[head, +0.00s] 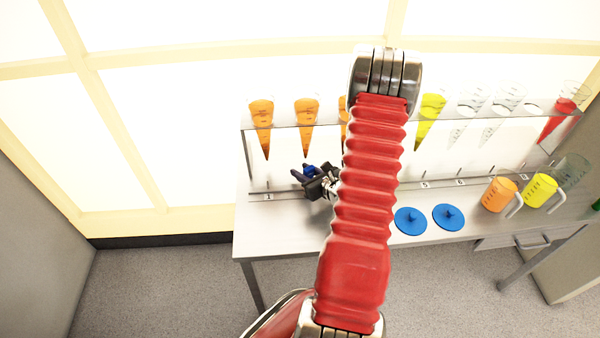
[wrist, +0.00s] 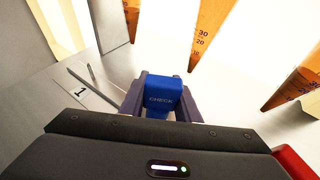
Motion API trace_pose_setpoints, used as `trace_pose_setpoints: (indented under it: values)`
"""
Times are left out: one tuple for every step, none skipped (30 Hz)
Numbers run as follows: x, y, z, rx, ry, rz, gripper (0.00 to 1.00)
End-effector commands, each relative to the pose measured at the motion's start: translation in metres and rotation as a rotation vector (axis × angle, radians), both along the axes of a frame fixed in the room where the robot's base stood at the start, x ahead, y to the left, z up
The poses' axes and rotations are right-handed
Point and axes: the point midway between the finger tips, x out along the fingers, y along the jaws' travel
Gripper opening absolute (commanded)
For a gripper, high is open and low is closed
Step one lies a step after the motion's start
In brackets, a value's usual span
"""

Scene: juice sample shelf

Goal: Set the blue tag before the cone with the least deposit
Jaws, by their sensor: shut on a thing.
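My gripper (head: 311,178) is shut on the blue tag (head: 309,169), which reads "CHECK" in the wrist view (wrist: 161,98). It holds the tag near the left part of the shelf front, around the second orange cone (head: 307,119). The first orange cone (head: 261,125) hangs at the far left of the rack. A third orange cone (head: 343,112) is mostly hidden behind my arm. Right of the arm hang a yellow cone (head: 430,112), clear-looking cones (head: 494,112) and a red cone (head: 561,118). Three orange tips show in the wrist view. I cannot tell the deposit levels.
A rail with numbers runs below the cones; label 1 (head: 268,197) is at the left. Two blue discs with knobs (head: 411,220) lie at the table front. Orange (head: 498,194) and yellow (head: 540,191) jugs stand at the right. The front left tabletop is clear.

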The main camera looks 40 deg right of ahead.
Motion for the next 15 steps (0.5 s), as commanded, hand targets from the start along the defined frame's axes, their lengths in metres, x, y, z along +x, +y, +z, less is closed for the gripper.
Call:
trace_pose_setpoints:
  values:
    - [0.0, -0.0001, -0.0009, 0.0, 0.0, 0.0, 0.08]
    - [0.0, -0.0001, -0.0013, 0.0, 0.0, 0.0, 0.08]
    - [0.0001, -0.0002, -0.0012, 0.0, 0.0, 0.0, 0.08]
    - [0.0, -0.0002, -0.0011, 0.0, -0.001, 0.0, 0.08]
    - [0.0, -0.0002, -0.0011, 0.0, -0.001, 0.0, 0.08]
    - [0.0001, -0.0002, -0.001, 0.0, -0.001, 0.0, 0.08]
    - [0.0001, -0.0002, -0.001, 0.0, -0.001, 0.0, 0.08]
    - [0.0, -0.0002, -0.001, 0.0, -0.001, 0.0, 0.31]
    - [0.0, -0.0002, -0.001, 0.0, -0.001, 0.0, 0.34]
    - [0.0, -0.0001, -0.001, 0.0, -0.001, 0.0, 0.36]
    - [0.0, -0.0002, -0.001, 0.0, -0.001, 0.0, 0.38]
    - [0.0, -0.0001, -0.001, 0.0, 0.0, 0.0, 0.41]
    - [0.0, -0.0001, -0.001, -0.001, -0.001, 0.0, 0.43]
    - [-0.0001, -0.0001, -0.0009, 0.0, 0.0, 0.0, 0.45]
    - [-0.0001, -0.0001, -0.0009, 0.0, 0.0, 0.0, 0.48]
